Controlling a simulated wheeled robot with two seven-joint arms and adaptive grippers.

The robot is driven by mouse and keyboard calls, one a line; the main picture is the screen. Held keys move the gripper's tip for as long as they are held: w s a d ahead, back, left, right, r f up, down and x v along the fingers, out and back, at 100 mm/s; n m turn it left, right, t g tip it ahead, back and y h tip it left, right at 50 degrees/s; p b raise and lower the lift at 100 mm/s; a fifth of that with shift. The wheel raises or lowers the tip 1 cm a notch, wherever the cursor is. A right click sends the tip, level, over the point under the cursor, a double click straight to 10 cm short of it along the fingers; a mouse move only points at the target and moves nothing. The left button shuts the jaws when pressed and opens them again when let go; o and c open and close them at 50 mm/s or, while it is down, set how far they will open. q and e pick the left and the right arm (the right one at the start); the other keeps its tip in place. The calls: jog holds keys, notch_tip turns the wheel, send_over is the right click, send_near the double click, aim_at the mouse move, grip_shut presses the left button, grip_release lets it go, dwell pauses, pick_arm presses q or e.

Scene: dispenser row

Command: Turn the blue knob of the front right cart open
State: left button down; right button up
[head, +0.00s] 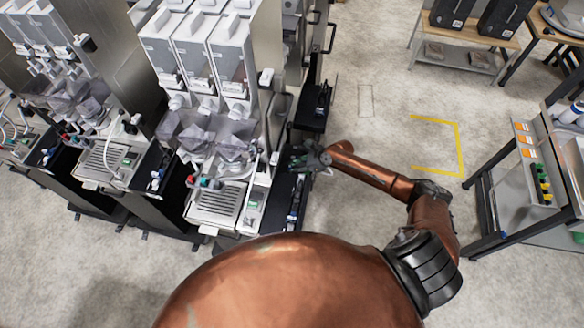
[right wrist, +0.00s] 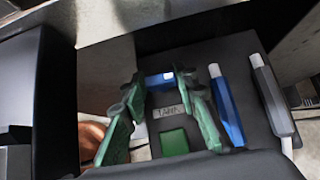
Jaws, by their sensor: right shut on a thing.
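The front right cart (head: 222,207) stands left of my right arm in the head view, with a black side shelf along its right side. My right gripper (head: 308,160) reaches in over that side from the right. In the right wrist view its green fingers (right wrist: 161,84) stand on both sides of a small blue and white piece, the blue knob (right wrist: 158,78), and are shut on it. The fingers cover part of the knob, so its exact angle is hard to read. In the head view the gripper hides the knob. My left gripper is not in view.
In the right wrist view a blue handle (right wrist: 228,105) and a grey handle (right wrist: 272,95) lie right of the fingers, and a green square (right wrist: 174,142) below. More carts stand left. A rack (head: 540,170) stands at right; floor between is clear.

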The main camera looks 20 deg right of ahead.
jog(key=shift+w+n, duration=0.1)
jog(key=shift+n, duration=0.2)
jog(key=shift+w+n+g+y+b, duration=0.1)
jog(key=shift+n+g+y+b, duration=0.3)
jog(key=shift+n+g, duration=0.2)
jog(key=shift+f+n+g+b, duration=0.1)
jog(key=shift+n+g+b, duration=0.4)
jog(key=shift+n+g, duration=0.15)
jog(key=n+g+b, duration=0.2)
jog(key=n+b, duration=0.1)
jog(key=n+g+b, duration=0.2)
jog(key=n+b, duration=0.1)
jog(key=b, duration=0.1)
jog(key=w+n+g+b, duration=0.1)
jog(key=n+g+b, duration=0.2)
jog(key=b, duration=0.1)
jog(key=shift+f+n, duration=0.15)
jog(key=shift+n, duration=0.2)
jog(key=shift+r+n+g+h+b, duration=0.2)
jog(key=shift+n+g+h+b, duration=0.45)
jog(key=shift+n+b, duration=0.55)
jog(key=o, duration=1.2)
jog(key=shift+c, duration=0.2)
jog(key=shift+r, duration=0.1)
